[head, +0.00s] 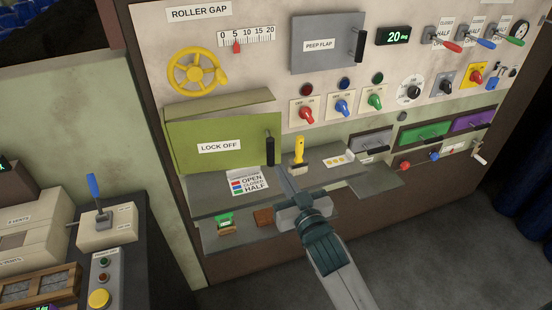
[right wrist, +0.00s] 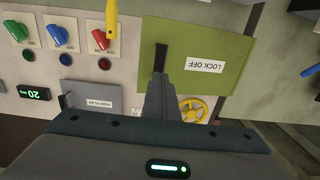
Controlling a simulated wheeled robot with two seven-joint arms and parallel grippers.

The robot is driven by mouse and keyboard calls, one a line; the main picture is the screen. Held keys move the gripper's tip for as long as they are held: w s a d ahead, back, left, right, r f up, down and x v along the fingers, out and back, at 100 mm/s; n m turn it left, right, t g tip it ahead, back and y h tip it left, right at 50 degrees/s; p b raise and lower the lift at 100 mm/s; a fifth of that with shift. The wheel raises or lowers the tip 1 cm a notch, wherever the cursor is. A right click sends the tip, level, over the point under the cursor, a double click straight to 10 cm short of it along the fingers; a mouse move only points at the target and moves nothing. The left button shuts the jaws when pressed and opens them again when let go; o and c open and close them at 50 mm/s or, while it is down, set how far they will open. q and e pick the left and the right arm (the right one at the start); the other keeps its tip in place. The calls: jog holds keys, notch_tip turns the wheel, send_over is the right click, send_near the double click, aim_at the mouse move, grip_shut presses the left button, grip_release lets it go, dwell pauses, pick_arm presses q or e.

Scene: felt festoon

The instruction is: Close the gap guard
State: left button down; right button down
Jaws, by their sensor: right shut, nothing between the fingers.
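A green panel marked LOCK OFF (head: 220,140), which seems to be the gap guard, sits under the ROLLER GAP sign (head: 199,12). It stands out from the wall, with its top side showing. Its upright black handle (head: 270,149) is near its right edge. In the right wrist view the panel (right wrist: 205,45) and handle (right wrist: 160,58) appear upside down. My right gripper (head: 283,176) is shut and empty, its fingertips just below and right of the handle. In the wrist view the fingers (right wrist: 160,90) overlap the handle's end; I cannot tell whether they touch. My left gripper is out of view.
A yellow-handled lever (head: 299,150) stands close right of the fingers. A yellow wheel (head: 197,71) is above the panel. A grey ledge with a colour label (head: 248,182) lies below. The peep flap (head: 325,43) and coloured switches are higher up.

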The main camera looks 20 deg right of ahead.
aim_at(273, 154)
jog(key=w+p, duration=0.1)
jog(key=w, duration=0.4)
jog(key=shift+a+p, duration=0.15)
jog(key=shift+p, duration=0.15)
jog(key=shift+w+d+n+y, duration=0.25)
jog(key=shift+w+n+y, duration=0.15)
jog(key=shift+w, duration=0.25)
jog(key=w, duration=0.1)
jog(key=w+d, duration=0.1)
jog(key=w+y, duration=0.1)
jog(key=shift+w+d, duration=0.2)
jog(key=shift+d, duration=0.05)
jog(key=shift+s+p, duration=0.1)
jog(key=shift+p, duration=0.2)
